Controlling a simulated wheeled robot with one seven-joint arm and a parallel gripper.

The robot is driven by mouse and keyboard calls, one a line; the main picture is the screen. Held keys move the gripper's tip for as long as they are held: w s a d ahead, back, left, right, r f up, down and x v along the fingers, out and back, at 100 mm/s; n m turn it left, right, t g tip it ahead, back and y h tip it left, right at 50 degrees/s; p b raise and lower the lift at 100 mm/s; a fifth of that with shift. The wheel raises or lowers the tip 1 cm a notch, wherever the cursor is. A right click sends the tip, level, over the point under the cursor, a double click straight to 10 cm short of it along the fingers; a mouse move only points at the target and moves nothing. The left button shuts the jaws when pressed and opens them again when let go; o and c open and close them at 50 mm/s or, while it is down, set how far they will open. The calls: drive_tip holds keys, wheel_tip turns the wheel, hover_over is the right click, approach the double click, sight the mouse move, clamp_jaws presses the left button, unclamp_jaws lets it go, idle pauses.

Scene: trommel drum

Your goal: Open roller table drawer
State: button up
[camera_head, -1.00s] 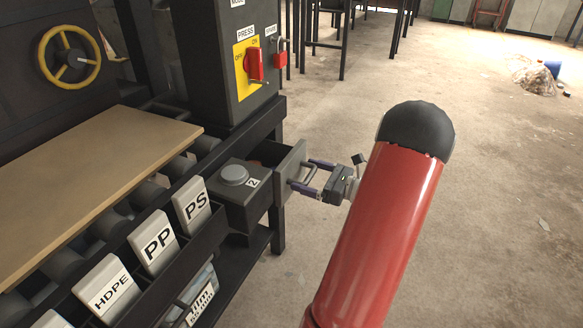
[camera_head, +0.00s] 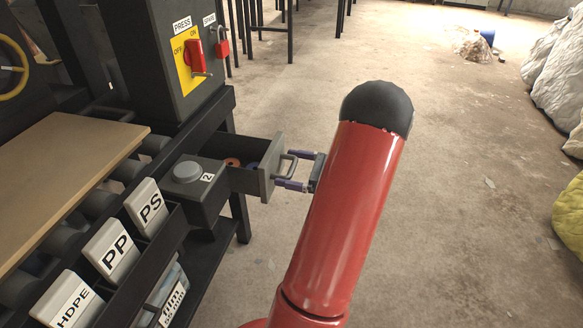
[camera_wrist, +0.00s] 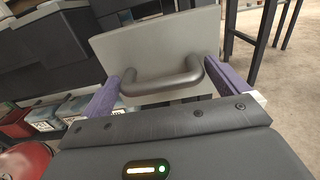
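The roller table drawer (camera_head: 266,170) is a grey box front at the table's end, pulled well out. Its bar handle (camera_head: 289,166) faces my gripper. My gripper (camera_head: 283,168) has its two purple fingers on either side of the handle. In the wrist view the handle (camera_wrist: 165,86) spans between the fingers (camera_wrist: 170,82), which press near its two ends, against the grey drawer front (camera_wrist: 160,45). Inside the drawer lie a small reddish round thing (camera_head: 232,162) and a dark blue one (camera_head: 252,165), both partly hidden. My red arm hides the floor behind it.
A grey button box (camera_head: 190,180) stands beside the drawer. A red press switch (camera_head: 196,57) is above. The floor to the right is open, with sacks (camera_head: 553,65) at far right.

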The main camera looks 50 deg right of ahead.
drive_tip(key=shift+s, duration=0.1)
drive_tip(key=v, duration=0.7)
drive_tip(key=shift+s+d, duration=0.15)
drive_tip(key=shift+s, duration=0.1)
idle(0.4)
